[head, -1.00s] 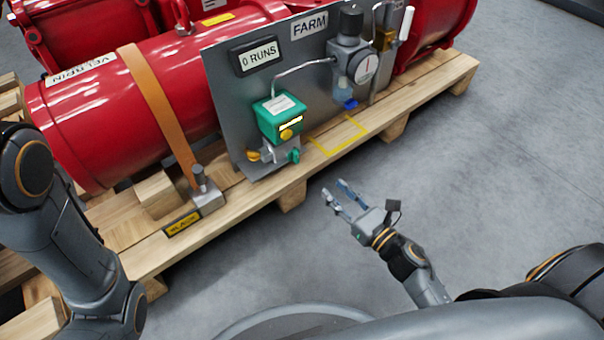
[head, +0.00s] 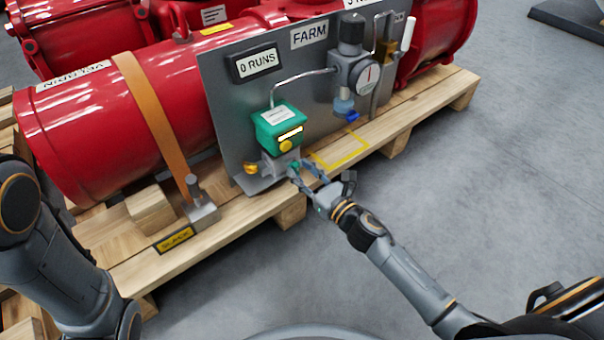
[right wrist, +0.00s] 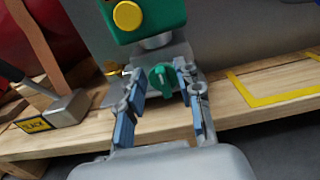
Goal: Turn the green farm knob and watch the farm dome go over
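The green farm knob (right wrist: 161,77) sits on the grey valve block under the green box in the right wrist view. It also shows in the head view (head: 294,169), partly covered by my fingers. The green box (head: 279,126) carries a yellow dome (head: 286,146) and a lit yellow strip on its front. My right gripper (head: 305,172) is open, with its fingers on either side of the knob; in the right wrist view (right wrist: 161,92) gaps show between the knob and both fingers. My left arm is at the left edge of the head view, its gripper out of frame.
The grey panel (head: 229,112) bears a FARM label (head: 309,35), a "0 RUNS" sign (head: 258,62) and a gauge (head: 368,75). It stands on a wooden pallet (head: 237,213) before red cylinders (head: 100,115). A SLACK-marked clamp (head: 203,213) is left.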

